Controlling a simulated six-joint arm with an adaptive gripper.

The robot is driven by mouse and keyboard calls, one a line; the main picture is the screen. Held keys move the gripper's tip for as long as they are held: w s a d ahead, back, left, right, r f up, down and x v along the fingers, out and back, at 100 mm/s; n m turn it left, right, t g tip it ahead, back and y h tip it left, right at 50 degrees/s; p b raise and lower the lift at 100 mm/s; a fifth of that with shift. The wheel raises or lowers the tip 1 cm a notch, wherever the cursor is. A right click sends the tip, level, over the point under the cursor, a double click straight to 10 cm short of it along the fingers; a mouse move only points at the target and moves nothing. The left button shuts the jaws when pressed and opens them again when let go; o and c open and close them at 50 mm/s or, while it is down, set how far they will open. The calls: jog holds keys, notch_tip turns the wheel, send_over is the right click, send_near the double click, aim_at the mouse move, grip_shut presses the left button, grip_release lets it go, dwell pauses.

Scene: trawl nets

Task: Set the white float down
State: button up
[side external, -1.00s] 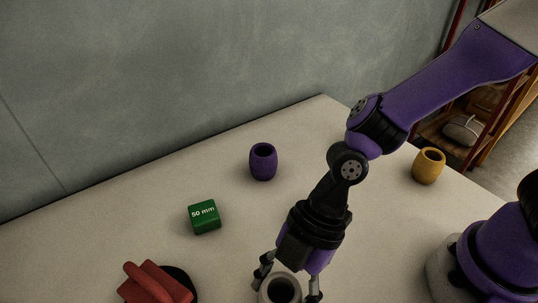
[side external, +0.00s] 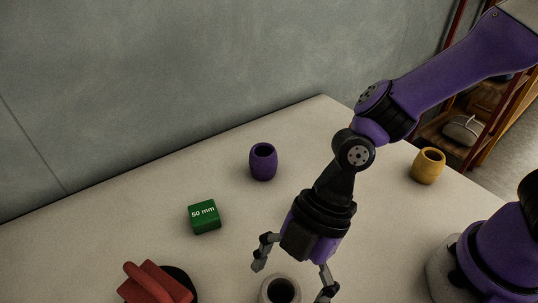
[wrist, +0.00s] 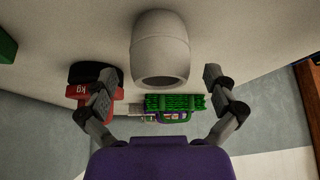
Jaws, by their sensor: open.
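The white float (side external: 266,289) is a pale barrel shape with a dark hole in its top. It stands upright on the table at the bottom edge of the side view, partly cut off by the frame. It also shows in the wrist view (wrist: 161,45), ahead of the fingers. My gripper (side external: 292,280) is open, with one finger on each side of the float and gaps between them. In the wrist view my gripper (wrist: 162,90) has its fingers spread wide and nothing between the tips.
A purple float (side external: 263,162), a green block marked "50 mm" (side external: 204,217) and a yellow float (side external: 428,166) stand apart on the table (side external: 130,217). A red object with a black round part (side external: 155,283) lies left of my gripper. A green crate-like thing (wrist: 175,103) shows beyond the float.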

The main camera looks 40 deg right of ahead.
jog(key=d+v, duration=0.1)
jog(key=v, duration=1)
jog(key=w+d+r+m+t+h, duration=0.1)
jog(key=d+r+m+t+h, duration=0.1)
jog(key=d+m, duration=0.7)
jog(key=w+d+r+m+t+h, duration=0.1)
jog(key=d+r+m+t+h, duration=0.1)
jog(key=d+m, duration=0.7)
jog(key=m+t+h, duration=0.1)
jog(key=m+t, duration=0.1)
jog(key=shift+d+t+h, duration=0.35)
jog(key=shift+t+h, duration=0.05)
